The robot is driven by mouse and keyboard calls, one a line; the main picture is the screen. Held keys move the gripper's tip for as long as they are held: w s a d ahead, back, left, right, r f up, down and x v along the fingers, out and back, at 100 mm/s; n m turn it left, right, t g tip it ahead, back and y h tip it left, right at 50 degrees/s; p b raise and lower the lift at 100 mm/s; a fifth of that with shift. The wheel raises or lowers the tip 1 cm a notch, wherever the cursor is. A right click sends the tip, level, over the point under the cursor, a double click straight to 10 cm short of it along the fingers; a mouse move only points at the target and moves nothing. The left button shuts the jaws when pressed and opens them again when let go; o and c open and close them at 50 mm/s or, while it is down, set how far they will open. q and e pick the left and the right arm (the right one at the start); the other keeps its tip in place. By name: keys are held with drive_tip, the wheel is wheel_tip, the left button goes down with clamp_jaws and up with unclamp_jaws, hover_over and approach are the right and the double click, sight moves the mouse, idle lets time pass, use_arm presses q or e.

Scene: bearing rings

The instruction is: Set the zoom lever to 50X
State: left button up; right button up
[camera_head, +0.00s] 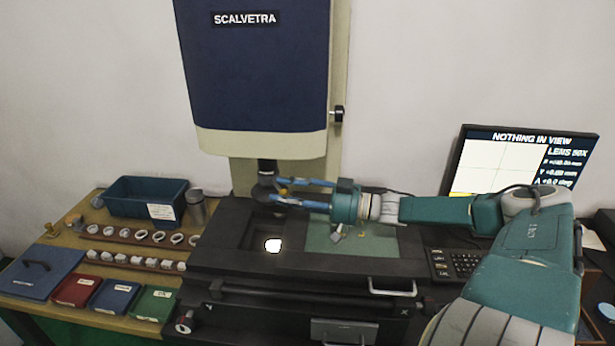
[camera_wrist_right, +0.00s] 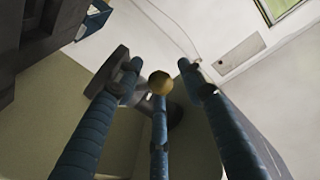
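The zoom lever shows as a small brass ball knob (camera_head: 283,191) beside the dark lens (camera_head: 266,178) under the blue microscope head. My right gripper (camera_head: 279,191) reaches in from the right with its blue fingers spread above and below the knob. In the right wrist view the brass knob (camera_wrist_right: 160,83) sits between the spread fingertips of my right gripper (camera_wrist_right: 160,75), in front of the middle finger's tip. I cannot tell whether any finger touches it. The monitor (camera_head: 498,160) reads "NOTHING IN VIEW" and its lens line appears to read 50X. My left gripper is not in view.
The black stage (camera_head: 225,232) with a lit white spot lies below the lens. At left a wooden bench (camera_head: 120,245) holds a blue bin (camera_head: 147,190), rows of rings and small coloured boxes. A keypad (camera_head: 455,262) sits at right, close to my right arm.

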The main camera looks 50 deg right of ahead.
drive_tip(key=v, duration=1.1)
drive_tip(key=shift+s+d, duration=0.25)
drive_tip(key=shift+s, duration=0.05)
drive_tip(key=shift+f, duration=0.1)
idle(0.4)
